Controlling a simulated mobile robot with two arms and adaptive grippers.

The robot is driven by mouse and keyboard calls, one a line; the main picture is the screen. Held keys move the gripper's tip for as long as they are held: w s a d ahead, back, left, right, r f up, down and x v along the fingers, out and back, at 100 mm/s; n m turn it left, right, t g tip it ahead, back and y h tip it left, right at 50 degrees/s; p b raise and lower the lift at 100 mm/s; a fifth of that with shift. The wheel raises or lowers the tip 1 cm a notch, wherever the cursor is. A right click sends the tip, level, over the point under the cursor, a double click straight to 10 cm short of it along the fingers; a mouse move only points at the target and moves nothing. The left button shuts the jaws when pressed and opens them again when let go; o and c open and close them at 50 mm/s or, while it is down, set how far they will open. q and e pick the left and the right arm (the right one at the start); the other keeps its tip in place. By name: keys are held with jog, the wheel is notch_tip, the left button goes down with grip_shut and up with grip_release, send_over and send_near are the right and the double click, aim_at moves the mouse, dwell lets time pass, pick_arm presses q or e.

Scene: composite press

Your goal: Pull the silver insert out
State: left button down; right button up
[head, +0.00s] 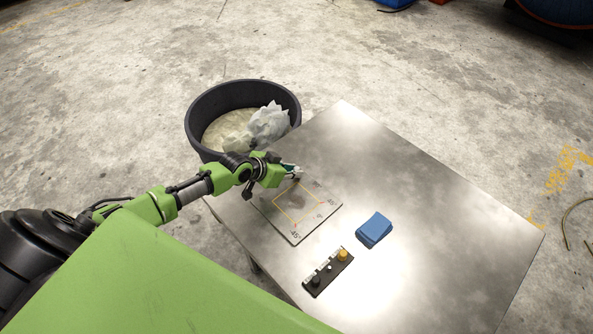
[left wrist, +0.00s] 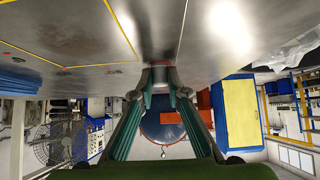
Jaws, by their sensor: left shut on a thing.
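My left gripper (head: 296,173) is at the far edge of a grey plate with a yellow square outline (head: 267,207), low over the metal table. In the left wrist view my left gripper (left wrist: 159,84) has its fingers closed on a small grey metal piece (left wrist: 158,72), which looks like the silver insert. The piece meets the metal surface there, and its full shape is hidden by the fingers. In the head view the insert is too small and covered to make out. My right gripper is not in view.
The metal table (head: 440,230) is mostly bare on the right. A blue stack (head: 374,229) and a black button box with a yellow button (head: 328,272) lie nearer. A dark round bin (head: 196,128) with crumpled white material (head: 268,124) stands beyond the table's left edge.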

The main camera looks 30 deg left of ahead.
pick_arm(q)
jog(key=shift+r, duration=0.2)
jog(key=shift+r+p, duration=0.8)
jog(key=shift+p, duration=0.1)
jog(key=shift+r+p, duration=1.3)
jog(key=shift+r, duration=0.45)
